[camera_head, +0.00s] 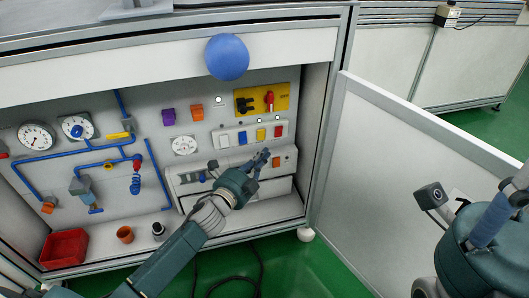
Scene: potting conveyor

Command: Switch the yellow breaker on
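The yellow breaker (261,134) is in a row of coloured switches on a white strip on the cabinet's back panel, between a blue switch (242,137) and a red one (278,131). Whether it is up or down is too small to tell. My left gripper (264,156) is just below the row, under the yellow breaker, with a visible gap in the picture. It holds nothing that I can see, and its finger opening is unclear. My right arm (490,243) shows at the right edge; its fingers are not visible.
A yellow plate (280,98) with black and red rotary knobs is above the switches. A blue ball (227,57) is at the cabinet's top edge. An open white door (400,190) stands right of the cabinet. Gauges, blue pipes and a red bin (64,249) are at left.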

